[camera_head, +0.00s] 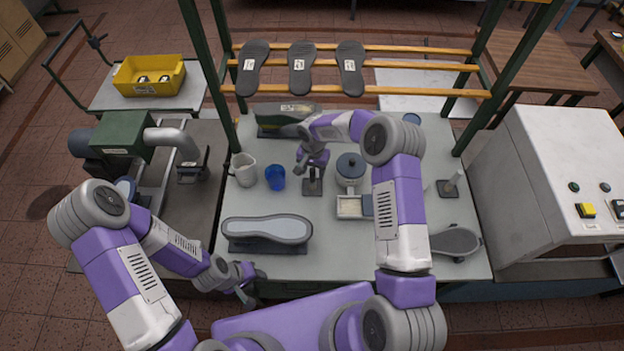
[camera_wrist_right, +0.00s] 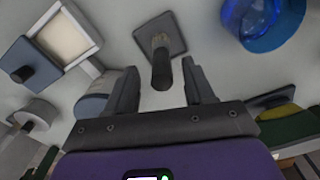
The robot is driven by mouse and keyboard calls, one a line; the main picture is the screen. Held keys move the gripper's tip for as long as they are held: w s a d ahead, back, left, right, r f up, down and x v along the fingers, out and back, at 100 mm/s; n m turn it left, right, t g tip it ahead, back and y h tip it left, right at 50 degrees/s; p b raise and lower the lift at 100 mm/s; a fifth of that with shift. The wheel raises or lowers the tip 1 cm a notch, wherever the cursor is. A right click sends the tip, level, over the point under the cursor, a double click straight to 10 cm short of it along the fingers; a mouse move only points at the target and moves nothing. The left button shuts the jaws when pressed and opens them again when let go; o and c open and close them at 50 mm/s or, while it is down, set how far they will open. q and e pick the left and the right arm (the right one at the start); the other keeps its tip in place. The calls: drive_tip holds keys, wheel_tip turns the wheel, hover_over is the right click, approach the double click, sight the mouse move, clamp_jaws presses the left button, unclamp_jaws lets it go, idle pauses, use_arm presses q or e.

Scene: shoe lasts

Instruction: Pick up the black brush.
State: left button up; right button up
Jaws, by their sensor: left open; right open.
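The black brush (camera_head: 313,183) appears to be the dark upright post on a square grey base near the middle of the table. It also shows in the right wrist view (camera_wrist_right: 161,62), its dark end toward the camera. My right gripper (camera_head: 307,169) is open just above it. In the right wrist view its two fingers (camera_wrist_right: 158,78) lie on either side of the dark end, with gaps on both sides. Whether the post is fully between the fingertips I cannot tell. My left gripper (camera_head: 253,283) is open and empty by the table's front edge.
A blue cup (camera_head: 275,177) and a white jug (camera_head: 244,169) stand left of the brush. A lidded pot (camera_head: 350,167) and a small tray (camera_head: 350,207) stand right.

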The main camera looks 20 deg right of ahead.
sight(312, 179)
wheel_tip(312, 179, down, 3)
drive_tip(key=shift+f+b, duration=0.15)
drive_tip(key=shift+b, duration=0.25)
drive_tip(key=shift+w, duration=0.1)
drive_tip(key=shift+c, duration=0.2)
clamp_jaws()
